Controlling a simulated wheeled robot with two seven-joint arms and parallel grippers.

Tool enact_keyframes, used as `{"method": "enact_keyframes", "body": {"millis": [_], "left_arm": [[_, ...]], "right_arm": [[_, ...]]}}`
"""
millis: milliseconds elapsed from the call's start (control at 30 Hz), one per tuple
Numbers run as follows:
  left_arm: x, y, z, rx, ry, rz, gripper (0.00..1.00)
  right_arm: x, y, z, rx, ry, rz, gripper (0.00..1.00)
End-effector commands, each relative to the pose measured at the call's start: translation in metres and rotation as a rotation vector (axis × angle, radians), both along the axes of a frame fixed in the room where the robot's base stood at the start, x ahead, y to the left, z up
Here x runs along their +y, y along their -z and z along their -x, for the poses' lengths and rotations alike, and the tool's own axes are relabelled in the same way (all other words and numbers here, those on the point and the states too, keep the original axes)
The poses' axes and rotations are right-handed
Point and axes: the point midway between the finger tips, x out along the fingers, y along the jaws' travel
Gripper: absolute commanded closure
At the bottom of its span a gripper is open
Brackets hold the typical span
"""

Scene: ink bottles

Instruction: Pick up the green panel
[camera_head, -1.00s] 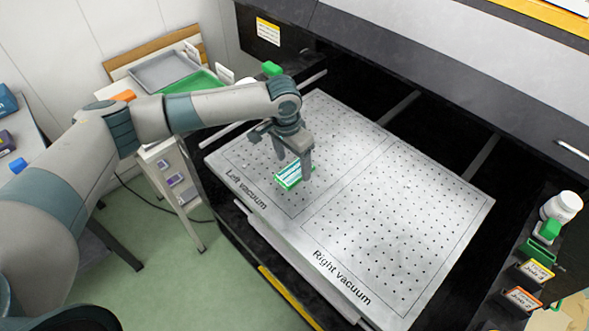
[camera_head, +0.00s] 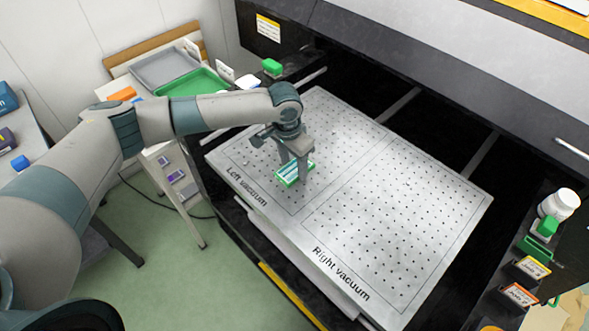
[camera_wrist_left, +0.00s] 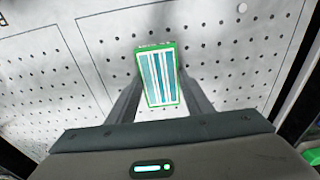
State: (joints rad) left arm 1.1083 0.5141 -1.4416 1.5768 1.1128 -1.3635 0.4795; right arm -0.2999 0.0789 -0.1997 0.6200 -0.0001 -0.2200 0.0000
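The green panel (camera_head: 292,175), a small flat piece with a green rim and white and teal stripes, is on the perforated plate (camera_head: 390,240) in its Left vacuum area. My left gripper (camera_head: 292,172) reaches down over it, one finger on each side. In the left wrist view the panel (camera_wrist_left: 158,78) fills the gap between the fingertips of the left gripper (camera_wrist_left: 158,85), which look closed against its long sides. Whether the panel is clear of the plate cannot be told. My right gripper is not in view.
The Right vacuum area is empty. Bottles and labelled boxes stand along the right edge, including a white bottle (camera_head: 559,204). A grey tray (camera_head: 165,68) and a green tray (camera_head: 195,84) lie at the back left. The dark printer body (camera_head: 450,75) rises behind the plate.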

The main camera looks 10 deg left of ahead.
Motion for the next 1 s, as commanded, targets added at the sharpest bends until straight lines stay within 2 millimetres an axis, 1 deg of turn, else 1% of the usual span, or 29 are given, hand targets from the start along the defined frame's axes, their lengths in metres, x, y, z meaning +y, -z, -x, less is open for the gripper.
{"method": "enact_keyframes", "body": {"millis": [233,367,467,633,700,1000], "left_arm": [[0.0,-0.001,0.0,-0.001,0.0,0.001,0.79],[0.0,-0.006,0.0,-0.001,0.0,0.001,0.79],[0.0,-0.016,-0.001,-0.002,0.0,0.002,0.79],[-0.002,-0.04,-0.001,-0.003,0.002,0.002,0.79],[-0.016,-0.047,-0.007,-0.004,0.002,0.003,0.79],[-0.07,-0.082,-0.029,-0.002,0.001,0.002,0.79]], "right_arm": [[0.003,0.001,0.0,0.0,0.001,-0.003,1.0],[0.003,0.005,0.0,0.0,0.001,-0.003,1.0],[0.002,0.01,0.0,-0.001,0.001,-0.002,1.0],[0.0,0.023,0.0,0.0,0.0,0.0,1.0],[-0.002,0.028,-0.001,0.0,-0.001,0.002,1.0],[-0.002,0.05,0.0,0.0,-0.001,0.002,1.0]]}}
